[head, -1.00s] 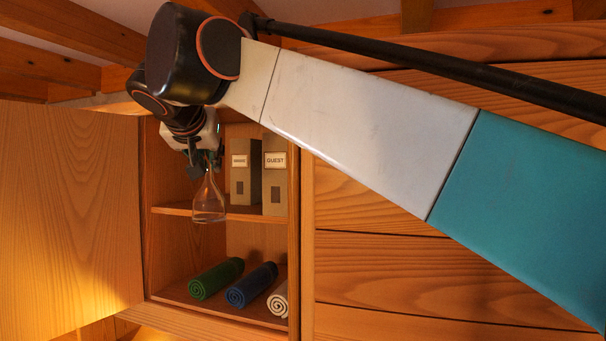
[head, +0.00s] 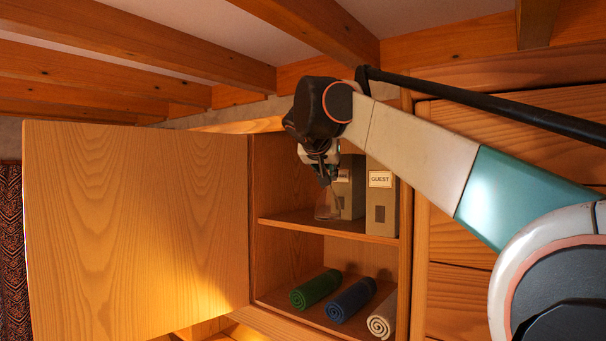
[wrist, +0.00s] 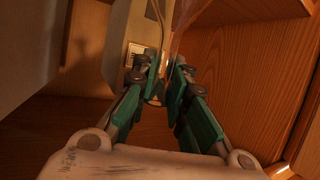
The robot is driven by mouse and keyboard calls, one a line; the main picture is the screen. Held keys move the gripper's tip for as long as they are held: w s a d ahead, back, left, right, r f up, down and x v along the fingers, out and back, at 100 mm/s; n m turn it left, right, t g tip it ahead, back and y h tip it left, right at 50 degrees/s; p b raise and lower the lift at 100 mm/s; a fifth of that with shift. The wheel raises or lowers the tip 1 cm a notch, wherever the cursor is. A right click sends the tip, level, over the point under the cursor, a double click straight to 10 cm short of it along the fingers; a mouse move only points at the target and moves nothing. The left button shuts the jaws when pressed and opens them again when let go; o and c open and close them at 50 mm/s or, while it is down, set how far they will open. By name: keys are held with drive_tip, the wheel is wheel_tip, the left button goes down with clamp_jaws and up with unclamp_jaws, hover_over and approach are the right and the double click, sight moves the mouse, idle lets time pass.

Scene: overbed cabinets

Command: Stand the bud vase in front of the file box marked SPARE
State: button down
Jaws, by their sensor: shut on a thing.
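The bud vase (head: 326,206) is clear glass with a narrow neck and wider base. My gripper (head: 325,180) is shut on its neck, inside the open cabinet. The vase looks upright, bottom close to the middle shelf (head: 310,222); I cannot tell whether it touches. A grey-brown file box (head: 352,201) stands behind and right of it, its label partly covered and unreadable. Another file box (head: 381,208) to the right reads GUEST. The wrist view shows the gripper fingers (wrist: 168,95) around the glass neck and a box label (wrist: 135,55) close by.
The cabinet door (head: 140,230) hangs open at left. Rolled green (head: 315,289), blue (head: 352,300) and white (head: 383,315) towels lie in the lower compartment. The right cabinet wall (head: 405,250) is beside the GUEST box. The shelf's left part is clear.

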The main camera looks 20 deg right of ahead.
drive_tip(key=shift+w+d+r, duration=0.15)
drive_tip(key=shift+w+d, duration=0.1)
drive_tip(key=shift+d, duration=0.05)
drive_tip(key=shift+f+p+x, duration=0.25)
drive_tip(key=shift+p+x, duration=0.3)
drive_tip(key=shift+x, duration=0.65)
drive_tip(key=shift+w+f, duration=0.1)
drive_tip(key=shift+f, duration=0.05)
drive_tip(key=c, duration=2)
unclamp_jaws()
drive_tip(key=shift+w+f, duration=0.2)
drive_tip(key=o, duration=0.5)
drive_tip(key=shift+d, duration=0.1)
drive_tip(key=shift+c, duration=0.2)
drive_tip(key=shift+o, duration=0.3)
drive_tip(key=shift+s+r, duration=0.15)
drive_tip(key=shift+s, duration=0.05)
